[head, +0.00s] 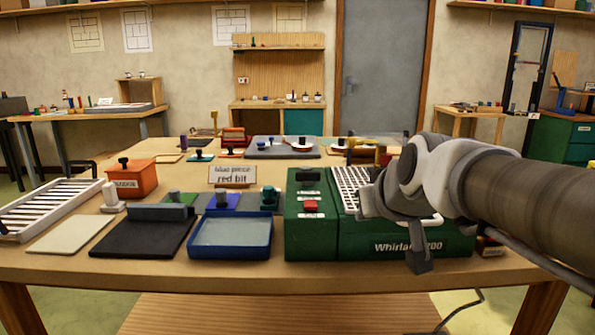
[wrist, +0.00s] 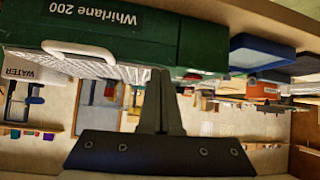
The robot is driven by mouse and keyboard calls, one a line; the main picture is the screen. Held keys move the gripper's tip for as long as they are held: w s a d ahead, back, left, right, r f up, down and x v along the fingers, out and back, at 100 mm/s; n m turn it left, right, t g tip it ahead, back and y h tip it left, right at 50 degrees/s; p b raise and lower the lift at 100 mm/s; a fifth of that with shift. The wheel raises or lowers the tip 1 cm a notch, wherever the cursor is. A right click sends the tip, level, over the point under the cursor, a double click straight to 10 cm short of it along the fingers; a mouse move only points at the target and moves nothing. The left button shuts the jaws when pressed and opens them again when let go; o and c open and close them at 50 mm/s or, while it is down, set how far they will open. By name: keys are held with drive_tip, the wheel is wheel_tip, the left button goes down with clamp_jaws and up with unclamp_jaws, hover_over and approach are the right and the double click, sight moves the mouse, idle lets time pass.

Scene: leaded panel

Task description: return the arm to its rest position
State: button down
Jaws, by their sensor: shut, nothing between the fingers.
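My arm comes in from the right in the head view, in front of the right half of the green Whirlane 200 machine (head: 350,240). My gripper (head: 419,265) points down at the machine's front face, and it looks shut and empty. In the wrist view, which is upside down, the two fingers of my gripper (wrist: 160,75) lie together with nothing between them. The machine (wrist: 120,25) with its white handle (wrist: 78,50) fills the upper part of that view. The arm hides part of the machine's right side in the head view; I cannot tell whether they touch.
On the table (head: 60,262) stand a blue tray (head: 230,252), a dark mat (head: 140,240), an orange box (head: 135,178), a white slatted rack (head: 50,210) and a sign (head: 232,174). A cable (head: 462,305) hangs at lower right.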

drive_tip(key=s+d+f+m+g+h, duration=0.1)
drive_tip(key=s+f+g, duration=0.1)
drive_tip(key=s+f, duration=0.6)
drive_tip(key=s+d+f+m+g, duration=0.1)
drive_tip(key=s+f+g, duration=0.25)
drive_tip(key=s, duration=0.85)
wheel_tip(320, 180, up, 24)
drive_tip(key=w+p, duration=0.1)
drive_tip(key=p, duration=2.2)
drive_tip(key=shift+t+p, duration=0.35)
drive_tip(key=shift+d+f, duration=0.1)
